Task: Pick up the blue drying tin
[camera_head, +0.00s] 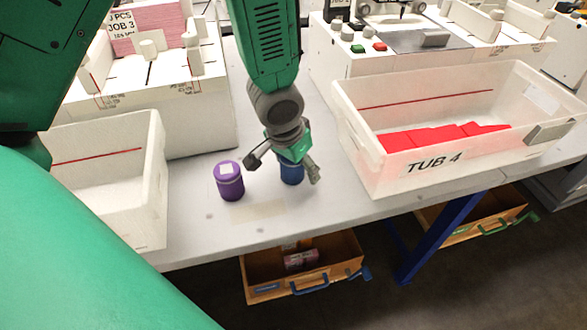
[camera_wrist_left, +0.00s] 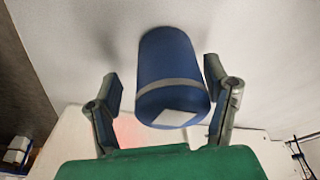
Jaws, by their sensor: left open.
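The blue drying tin (camera_head: 291,172) stands on the table, partly hidden behind my left gripper (camera_head: 284,167) in the head view. In the left wrist view the blue tin (camera_wrist_left: 170,75) has a light band and a white square on its end. There my left gripper (camera_wrist_left: 164,97) is open, with one finger on each side of the tin and a gap between each finger and it. My right gripper does not show.
A purple tin (camera_head: 229,181) stands just left of the blue one. A white tub (camera_head: 150,185) is at the left. The tub marked TUB 4 (camera_head: 390,175) holds red pieces at the right. An orange drawer (camera_head: 262,289) is open below the table edge.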

